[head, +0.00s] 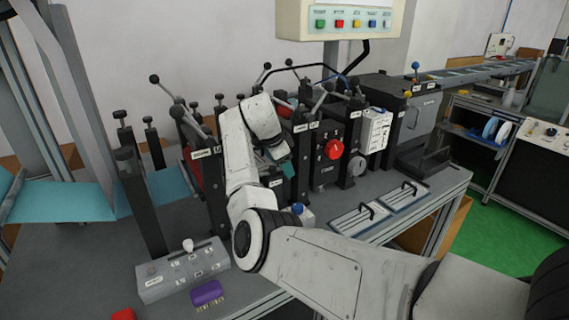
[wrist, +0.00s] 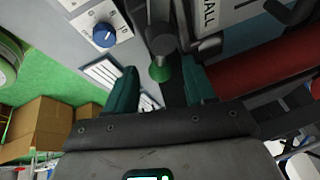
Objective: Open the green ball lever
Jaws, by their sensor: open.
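The green ball (wrist: 161,73) of the lever shows in the wrist view, at the end of a dark, thick lever part. It sits between the two teal fingers of my gripper (wrist: 160,88), which stand apart on either side of it. I cannot tell whether either finger touches the ball. In the head view my gripper (head: 283,168) is low at the front of the dark machine row, partly behind my own arm. The green ball is hidden there.
A panel with a blue dial (wrist: 104,36) and a red roller (wrist: 270,84) flank the gripper. On the bench are a grey joystick box (head: 183,271), a purple brush (head: 207,292) and handled plates (head: 380,207). Black-knobbed levers and a red knob (head: 334,149) stand close by.

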